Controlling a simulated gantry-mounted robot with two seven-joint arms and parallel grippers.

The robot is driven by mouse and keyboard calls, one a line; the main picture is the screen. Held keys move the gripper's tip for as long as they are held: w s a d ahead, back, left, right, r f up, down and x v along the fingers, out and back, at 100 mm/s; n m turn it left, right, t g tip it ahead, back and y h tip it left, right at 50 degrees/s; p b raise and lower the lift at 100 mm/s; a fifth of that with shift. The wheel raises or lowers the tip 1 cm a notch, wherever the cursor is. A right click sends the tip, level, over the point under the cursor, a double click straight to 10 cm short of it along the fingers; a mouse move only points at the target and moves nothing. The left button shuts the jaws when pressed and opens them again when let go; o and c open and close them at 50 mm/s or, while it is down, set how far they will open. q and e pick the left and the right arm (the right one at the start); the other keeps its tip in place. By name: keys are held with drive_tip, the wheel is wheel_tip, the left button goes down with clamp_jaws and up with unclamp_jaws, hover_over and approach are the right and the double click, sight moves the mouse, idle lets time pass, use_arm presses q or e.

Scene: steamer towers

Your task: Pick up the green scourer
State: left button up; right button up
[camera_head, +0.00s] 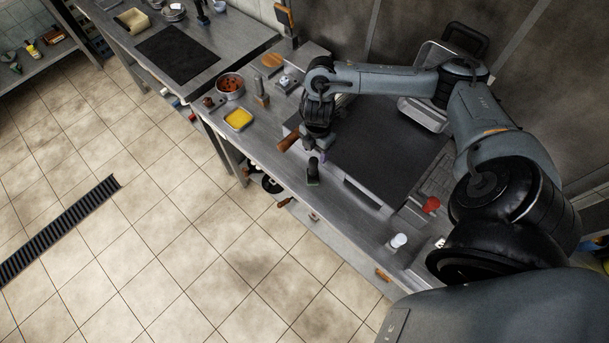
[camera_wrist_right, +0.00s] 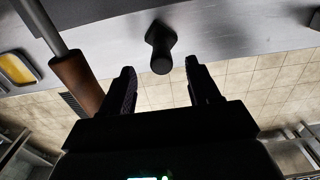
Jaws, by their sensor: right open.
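The green scourer (camera_head: 313,172) stands on the steel counter near its front edge, with a dark upright handle and a little green at its base. In the right wrist view the dark handle (camera_wrist_right: 160,40) shows between and beyond the fingertips, and its green part cannot be made out. My right gripper (camera_head: 319,150) is just behind the scourer in the head view. In the wrist view the right gripper (camera_wrist_right: 159,70) has its two fingers apart with nothing held between them. My left gripper is not in view.
A wooden handle (camera_head: 289,140) lies close left of the right gripper; it also shows in the wrist view (camera_wrist_right: 78,82). A yellow tray (camera_head: 239,119) and a pot (camera_head: 230,86) stand further left. A dark griddle (camera_head: 385,150) lies to the right. A white cup (camera_head: 398,241) stands near the front edge.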

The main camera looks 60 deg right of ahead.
sight(314, 167)
drive_tip(key=shift+a+f, duration=0.15)
drive_tip(key=shift+f, duration=2.4)
drive_tip(key=shift+a+f, duration=0.15)
drive_tip(key=shift+f, duration=2.35)
clamp_jaws()
